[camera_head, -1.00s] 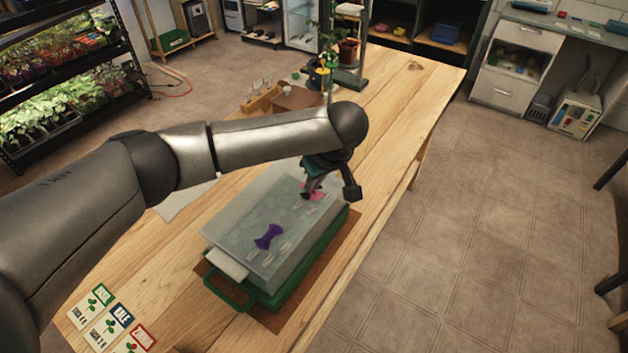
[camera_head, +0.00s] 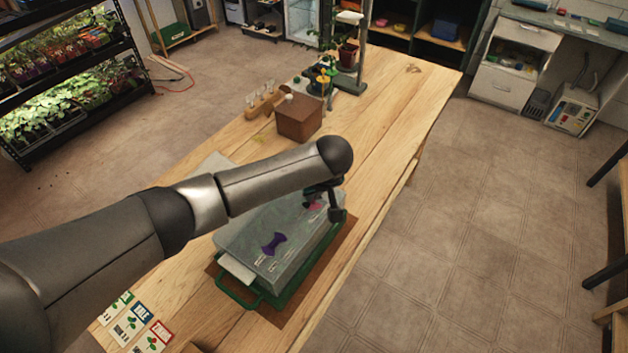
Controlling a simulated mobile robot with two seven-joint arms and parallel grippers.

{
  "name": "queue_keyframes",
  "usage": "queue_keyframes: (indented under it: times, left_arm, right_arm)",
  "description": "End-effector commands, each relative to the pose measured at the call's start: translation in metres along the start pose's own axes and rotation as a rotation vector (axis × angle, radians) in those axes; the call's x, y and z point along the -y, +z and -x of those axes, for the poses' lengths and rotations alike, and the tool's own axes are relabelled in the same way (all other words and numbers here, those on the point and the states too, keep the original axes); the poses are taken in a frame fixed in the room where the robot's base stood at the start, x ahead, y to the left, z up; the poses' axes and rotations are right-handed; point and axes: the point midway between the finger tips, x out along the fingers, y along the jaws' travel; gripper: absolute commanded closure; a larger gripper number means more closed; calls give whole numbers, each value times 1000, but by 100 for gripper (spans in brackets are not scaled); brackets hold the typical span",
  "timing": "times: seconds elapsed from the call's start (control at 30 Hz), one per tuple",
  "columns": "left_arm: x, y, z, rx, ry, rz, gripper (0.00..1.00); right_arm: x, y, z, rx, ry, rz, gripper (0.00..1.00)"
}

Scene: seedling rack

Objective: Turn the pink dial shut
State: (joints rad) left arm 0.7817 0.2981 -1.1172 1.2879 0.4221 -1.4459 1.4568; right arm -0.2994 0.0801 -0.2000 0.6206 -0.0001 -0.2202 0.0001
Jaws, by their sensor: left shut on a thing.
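The pink dial (camera_head: 315,205) sits on the far part of the clear lid (camera_head: 252,228) of the green-based seedling tray (camera_head: 233,296). My left gripper (camera_head: 323,202) comes down over the dial from above and is shut on it, hiding much of it. A purple dial (camera_head: 273,243) sits on the near part of the same lid, apart from the gripper. The exact angle of the pink dial is hard to tell behind the fingers. My right gripper is not in view.
The tray stands on a brown mat (camera_head: 334,262) on the wooden table (camera_head: 385,130). A brown box (camera_head: 298,118) and a plant stand (camera_head: 345,60) are farther back. Seed cards (camera_head: 130,325) lie at the near left. The table's right side is clear.

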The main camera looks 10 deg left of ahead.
Motion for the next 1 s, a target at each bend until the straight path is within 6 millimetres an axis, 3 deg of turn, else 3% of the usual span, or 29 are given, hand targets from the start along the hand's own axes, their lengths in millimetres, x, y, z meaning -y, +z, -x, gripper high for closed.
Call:
queue_keyframes:
  times: [0.03, 0.3, 0.7, 1.0]
  left_arm:
    - [1, 0, 4, 6, 6, -16, 100]
    - [2, 0, 3, 4, 49, -119, 100]
    - [6, -1, 1, 3, 154, -371, 100]
    - [8, -2, -1, 2, 260, -623, 100]
  right_arm:
    - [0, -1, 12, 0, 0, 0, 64]
    - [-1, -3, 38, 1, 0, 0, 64]
    - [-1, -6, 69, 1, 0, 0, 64]
    - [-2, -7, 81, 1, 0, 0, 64]
